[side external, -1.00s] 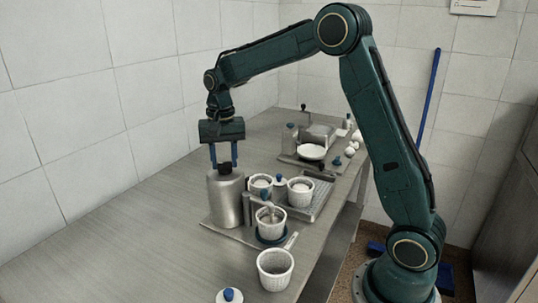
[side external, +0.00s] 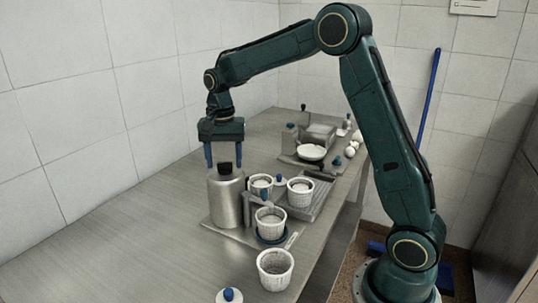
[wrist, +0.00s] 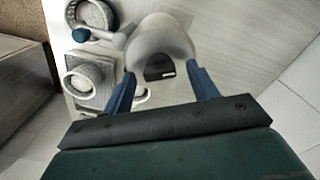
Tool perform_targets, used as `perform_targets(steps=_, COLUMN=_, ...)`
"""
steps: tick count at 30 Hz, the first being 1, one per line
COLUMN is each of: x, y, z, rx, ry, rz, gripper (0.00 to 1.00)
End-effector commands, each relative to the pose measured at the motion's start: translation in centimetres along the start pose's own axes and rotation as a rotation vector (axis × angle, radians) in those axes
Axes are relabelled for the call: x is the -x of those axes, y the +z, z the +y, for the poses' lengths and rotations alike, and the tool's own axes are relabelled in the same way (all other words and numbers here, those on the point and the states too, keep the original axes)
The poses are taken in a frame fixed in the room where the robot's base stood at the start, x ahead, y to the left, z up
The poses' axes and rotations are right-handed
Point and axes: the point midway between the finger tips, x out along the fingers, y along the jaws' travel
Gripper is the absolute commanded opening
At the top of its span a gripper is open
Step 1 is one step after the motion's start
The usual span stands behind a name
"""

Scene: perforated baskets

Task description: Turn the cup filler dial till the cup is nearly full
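The cup filler is a grey metal canister (side external: 226,203) with a black dial (side external: 225,169) on top. The dial also shows in the wrist view (wrist: 159,67). My gripper (side external: 224,165) is above the canister, fingers pointing down on either side of the dial. In the wrist view my gripper (wrist: 163,85) has a clear gap between each finger and the dial, so it is open and empty. A white perforated cup (side external: 271,228) stands in front of the canister on a blue round base, under a blue-tipped spout (side external: 264,196). Grey content shows inside the cup; its exact level is unclear.
Two more white cups stand behind on a grey tray, one at its right (side external: 300,194). Another white cup (side external: 275,272) and a white lid with a blue knob (side external: 229,296) are at the front. The counter left of the canister is clear.

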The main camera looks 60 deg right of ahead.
Motion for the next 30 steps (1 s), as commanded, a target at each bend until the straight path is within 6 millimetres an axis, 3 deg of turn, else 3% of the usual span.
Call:
perform_targets(steps=10, x=0.1, y=0.0, z=0.0, rx=0.001, ry=0.002, rz=-0.002, gripper=0.58)
perform_targets(steps=16, x=1.2, y=0.0, z=0.0, rx=0.001, ry=0.0, rz=0.0, gripper=0.58)
perform_targets(steps=30, x=8.4, y=0.0, z=0.0, rx=0.001, ry=-0.001, rz=0.001, gripper=0.58)
